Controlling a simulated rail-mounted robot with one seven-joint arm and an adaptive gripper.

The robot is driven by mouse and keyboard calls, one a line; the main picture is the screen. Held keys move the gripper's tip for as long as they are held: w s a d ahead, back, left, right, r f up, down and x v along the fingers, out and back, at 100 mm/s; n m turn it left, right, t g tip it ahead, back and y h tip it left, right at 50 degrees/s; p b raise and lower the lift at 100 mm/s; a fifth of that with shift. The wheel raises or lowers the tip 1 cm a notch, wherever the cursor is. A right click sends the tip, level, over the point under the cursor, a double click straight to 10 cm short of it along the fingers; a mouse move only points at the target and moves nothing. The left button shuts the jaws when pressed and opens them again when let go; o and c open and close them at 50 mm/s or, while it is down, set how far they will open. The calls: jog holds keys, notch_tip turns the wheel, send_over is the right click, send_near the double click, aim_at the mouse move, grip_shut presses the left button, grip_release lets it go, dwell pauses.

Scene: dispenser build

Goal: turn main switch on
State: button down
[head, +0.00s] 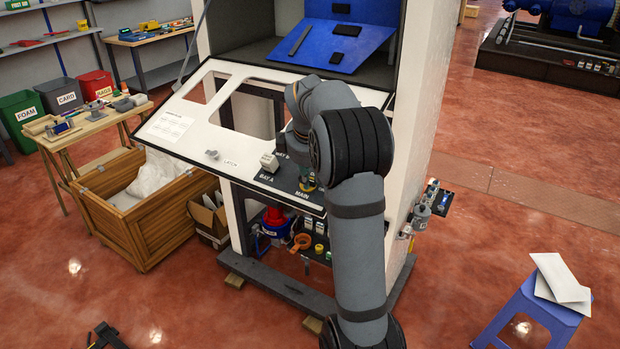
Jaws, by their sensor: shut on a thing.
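The main switch (308,184) sits on the dark strip along the lower edge of the white tilted panel, above the printed word MAIN. Only a small yellow-green part of it shows. My gripper (307,174) is at this switch, pointing down at the panel and shut on it. The fingers are small and mostly covered by my own arm, so the switch's exact turn cannot be told.
The white panel (235,105) is propped open on the cabinet (425,120). A wooden crate (150,235) stands left, a blue stool (535,310) right.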

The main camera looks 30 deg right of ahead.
jog(key=c, duration=1.7)
grip_release()
jog(key=shift+o, duration=0.2)
jog(key=v, duration=1.2)
jog(key=x, duration=1.2)
